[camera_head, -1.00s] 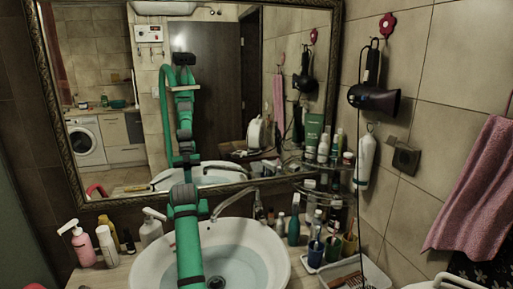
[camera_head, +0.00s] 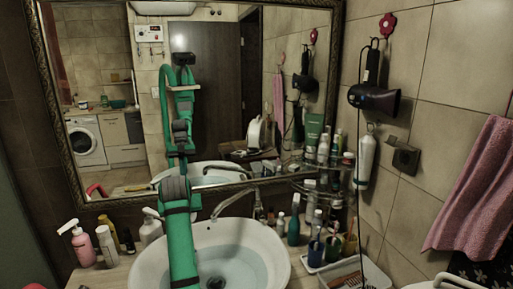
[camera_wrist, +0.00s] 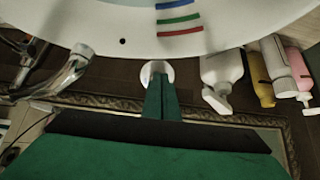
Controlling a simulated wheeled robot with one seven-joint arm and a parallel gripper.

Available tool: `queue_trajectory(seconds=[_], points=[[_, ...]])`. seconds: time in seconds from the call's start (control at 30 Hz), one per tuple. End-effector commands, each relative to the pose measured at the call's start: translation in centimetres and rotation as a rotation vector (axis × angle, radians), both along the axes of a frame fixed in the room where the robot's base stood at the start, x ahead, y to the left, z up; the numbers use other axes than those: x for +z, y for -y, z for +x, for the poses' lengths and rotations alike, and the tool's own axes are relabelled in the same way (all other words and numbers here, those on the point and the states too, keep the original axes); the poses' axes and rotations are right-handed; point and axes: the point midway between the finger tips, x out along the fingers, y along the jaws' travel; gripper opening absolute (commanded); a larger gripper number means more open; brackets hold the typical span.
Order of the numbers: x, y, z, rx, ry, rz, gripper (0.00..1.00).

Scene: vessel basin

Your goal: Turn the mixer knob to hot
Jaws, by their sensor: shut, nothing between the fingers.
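In the wrist view my gripper (camera_wrist: 160,84) is shut, with its green fingers together and empty. Its tips overlap a round white knob (camera_wrist: 155,67) beside the basin rim; I cannot tell whether they touch it. Part of the knob is hidden behind the fingers. Red, green and blue stripes (camera_wrist: 179,18) mark the white basin (camera_wrist: 230,32) close to the knob. The chrome faucet (camera_wrist: 72,68) is at the left in this view. The head view shows the faucet (camera_head: 236,196) right of my arm; the knob and gripper cannot be made out there.
A white pump bottle (camera_wrist: 222,78) and several other bottles stand right of the knob in the wrist view. The mirror (camera_head: 225,95) rises behind the basin in the head view. Toiletries and a corner shelf (camera_head: 318,170) stand on the right.

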Motion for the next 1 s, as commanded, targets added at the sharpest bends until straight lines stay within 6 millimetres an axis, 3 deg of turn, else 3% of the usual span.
queue_trajectory(seconds=[0.17, 0.63, 1.0], points=[[0.2, -1.3, -0.2, -0.003, -0.001, -0.001, 0.00], [-3.6, -2.5, 2.7, 0.002, -0.001, -0.001, 0.00], [-4.9, -2.3, 3.9, -0.004, 0.000, 0.000, 0.00]])
